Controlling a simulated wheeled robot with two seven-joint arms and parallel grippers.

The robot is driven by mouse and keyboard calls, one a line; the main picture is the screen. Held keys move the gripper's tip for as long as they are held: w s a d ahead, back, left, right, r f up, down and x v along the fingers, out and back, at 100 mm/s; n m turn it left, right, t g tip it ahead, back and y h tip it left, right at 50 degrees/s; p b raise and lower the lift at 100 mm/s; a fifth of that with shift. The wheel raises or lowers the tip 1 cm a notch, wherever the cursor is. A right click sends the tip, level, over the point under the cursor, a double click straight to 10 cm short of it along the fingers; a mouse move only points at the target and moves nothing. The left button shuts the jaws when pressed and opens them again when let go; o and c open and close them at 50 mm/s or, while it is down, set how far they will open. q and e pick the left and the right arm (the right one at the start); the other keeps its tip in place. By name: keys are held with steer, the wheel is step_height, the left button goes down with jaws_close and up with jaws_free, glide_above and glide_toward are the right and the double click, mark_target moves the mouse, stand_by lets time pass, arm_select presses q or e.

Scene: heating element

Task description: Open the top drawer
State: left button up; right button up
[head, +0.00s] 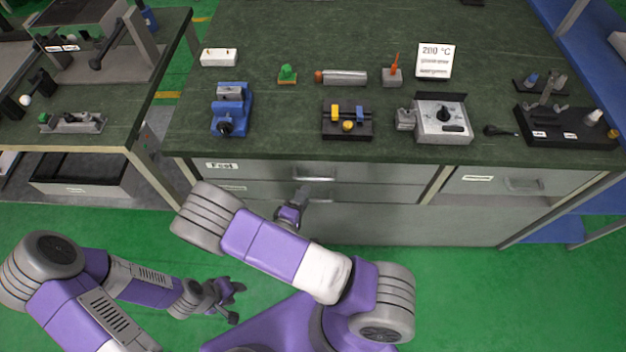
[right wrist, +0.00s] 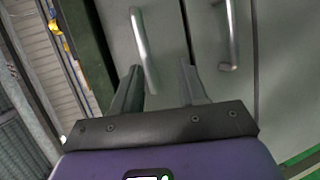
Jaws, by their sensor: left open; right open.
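The top drawer (head: 390,174) is in the bench front, just under the dark green top, and looks shut. Its metal bar handle (head: 316,179) also shows in the right wrist view (right wrist: 143,45). My right gripper (head: 303,195) is open in front of the drawers. In the right wrist view its two fingers (right wrist: 160,75) stand on either side of the top handle's near end; I cannot tell whether they touch it. The handle below (right wrist: 229,38) is outside the fingers. My left gripper (head: 234,301) is open and empty, low over the green floor.
A second drawer (head: 390,194) is directly below, and another drawer (head: 500,181) is at the right. The bench top (head: 290,115) holds a blue vise (head: 231,108), a grey control box (head: 442,120) and several small parts. Green floor (head: 450,290) is free in front.

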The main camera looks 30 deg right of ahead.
mark_target(312, 181)
steer(key=shift+t+h, duration=0.3)
steer(key=shift+h, duration=0.1)
steer(key=x, duration=0.2)
steer(key=b+x, duration=0.1)
steer(key=x, duration=0.2)
steer(key=r+b+x, duration=0.1)
steer(key=x, duration=0.1)
steer(key=shift+w+d+r, duration=0.15)
steer(key=shift+w+d, duration=0.05)
steer(key=shift+w, duration=0.05)
jaws_close()
